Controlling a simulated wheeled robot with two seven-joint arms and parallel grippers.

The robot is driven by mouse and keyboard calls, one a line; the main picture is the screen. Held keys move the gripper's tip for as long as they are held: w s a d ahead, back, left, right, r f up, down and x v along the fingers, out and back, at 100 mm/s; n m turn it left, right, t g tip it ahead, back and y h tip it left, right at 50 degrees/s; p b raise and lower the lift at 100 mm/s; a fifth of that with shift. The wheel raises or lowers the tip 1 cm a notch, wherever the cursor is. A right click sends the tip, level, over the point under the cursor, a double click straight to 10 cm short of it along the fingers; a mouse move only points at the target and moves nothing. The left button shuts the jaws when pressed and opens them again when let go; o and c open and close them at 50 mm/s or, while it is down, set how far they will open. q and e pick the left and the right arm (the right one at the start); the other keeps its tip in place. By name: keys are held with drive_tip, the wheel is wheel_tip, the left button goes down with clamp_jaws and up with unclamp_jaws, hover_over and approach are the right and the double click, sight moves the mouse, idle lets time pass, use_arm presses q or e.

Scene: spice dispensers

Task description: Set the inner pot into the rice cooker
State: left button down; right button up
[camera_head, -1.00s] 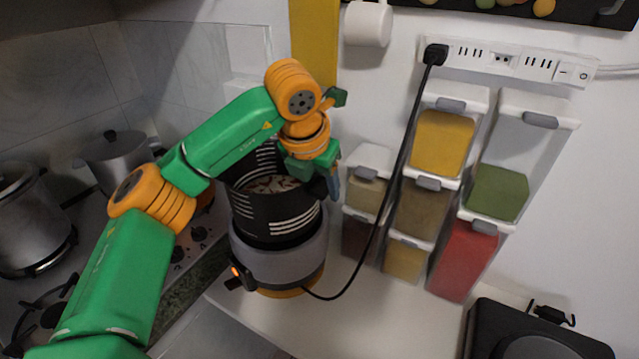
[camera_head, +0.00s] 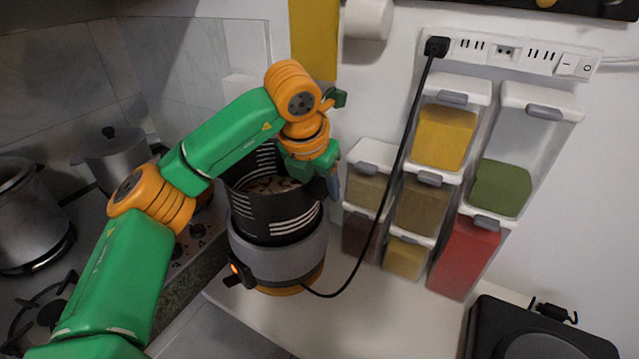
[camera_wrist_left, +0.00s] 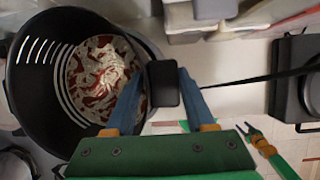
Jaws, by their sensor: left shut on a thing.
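The inner pot (camera_head: 275,212) is black with white stripes and shows upright in the head view, at the top of the rice cooker (camera_head: 278,262). Its lower end is at the cooker's mouth and most of its wall stands above the rim; I cannot tell whether it touches. In the left wrist view the pot (camera_wrist_left: 40,90) has reddish and pale contents at its bottom. My left gripper (camera_head: 328,180) is at the pot's right side. In the left wrist view its blue fingers (camera_wrist_left: 162,85) are shut on the pot's black handle (camera_wrist_left: 163,84).
Spice dispensers (camera_head: 420,200) stand against the wall to the right. The cooker's black cord (camera_head: 385,200) hangs from the power strip (camera_head: 510,55) in front of them. Pots on a stove (camera_head: 35,225) are at left. A black appliance (camera_head: 540,330) is at lower right. Counter between is clear.

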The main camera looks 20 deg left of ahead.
sight(321, 228)
use_arm(q)
drive_tip(key=shift+f+b, duration=4.2)
drive_tip(key=shift+f, duration=0.65)
drive_tip(key=shift+r, duration=0.1)
drive_tip(key=shift+c, duration=0.9)
unclamp_jaws()
drive_tip(key=shift+s+d, duration=0.1)
drive_tip(key=v, duration=0.7)
drive_tip(key=shift+b, duration=0.4)
